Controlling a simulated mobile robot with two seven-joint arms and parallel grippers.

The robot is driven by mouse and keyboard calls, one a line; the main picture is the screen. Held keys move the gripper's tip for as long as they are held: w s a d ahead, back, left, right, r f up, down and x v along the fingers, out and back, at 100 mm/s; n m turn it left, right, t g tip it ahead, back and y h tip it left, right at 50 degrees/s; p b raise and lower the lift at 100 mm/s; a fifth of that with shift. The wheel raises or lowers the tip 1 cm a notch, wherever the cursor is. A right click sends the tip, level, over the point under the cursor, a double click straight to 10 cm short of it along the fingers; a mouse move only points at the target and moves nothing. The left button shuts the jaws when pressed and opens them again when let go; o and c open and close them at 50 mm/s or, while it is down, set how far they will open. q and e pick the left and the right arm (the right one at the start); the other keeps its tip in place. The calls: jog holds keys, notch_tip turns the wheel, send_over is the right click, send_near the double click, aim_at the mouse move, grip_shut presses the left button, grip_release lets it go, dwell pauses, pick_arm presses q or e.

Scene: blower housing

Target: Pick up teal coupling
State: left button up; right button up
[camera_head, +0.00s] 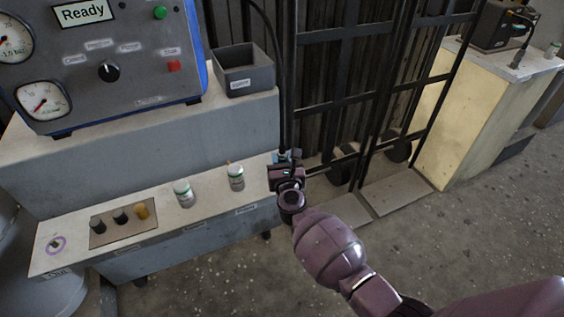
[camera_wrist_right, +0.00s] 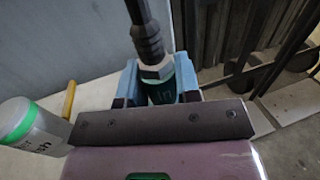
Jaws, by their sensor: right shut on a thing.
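My right gripper (camera_head: 287,158) is at the right end of the lower shelf, at the bottom of a black hose (camera_head: 281,90). In the right wrist view, the blue finger pads of my right gripper (camera_wrist_right: 159,82) are on both sides of the teal coupling (camera_wrist_right: 162,92). The gripper is shut on it. A metal hex collar (camera_wrist_right: 157,70) and the black hose end (camera_wrist_right: 146,38) rise from the coupling. The lower part of the coupling is hidden behind the gripper body. My left gripper is not in view.
Two white-green canisters (camera_head: 183,192) (camera_head: 236,177) stand on the shelf left of the gripper. One canister (camera_wrist_right: 32,130) is close in the wrist view. A black rack (camera_head: 370,85) is right.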

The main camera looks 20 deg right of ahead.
aim_at(281, 144)
jog(key=shift+c, duration=0.8)
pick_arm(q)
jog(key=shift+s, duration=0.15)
pick_arm(e)
jog(key=shift+r, duration=0.15)
notch_tip(281, 144, up, 6)
jog(key=p, duration=0.2)
jog(key=shift+w+p, duration=0.15)
jog(key=shift+p, duration=0.25)
notch_tip(281, 144, up, 4)
jog(key=shift+r+p, duration=0.2)
jog(key=shift+p, duration=0.95)
pick_arm(q)
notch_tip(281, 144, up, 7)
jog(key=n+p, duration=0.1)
jog(key=p, duration=0.5)
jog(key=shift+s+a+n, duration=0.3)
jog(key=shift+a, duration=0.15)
pick_arm(e)
notch_tip(281, 144, up, 10)
jog(key=shift+f, duration=0.25)
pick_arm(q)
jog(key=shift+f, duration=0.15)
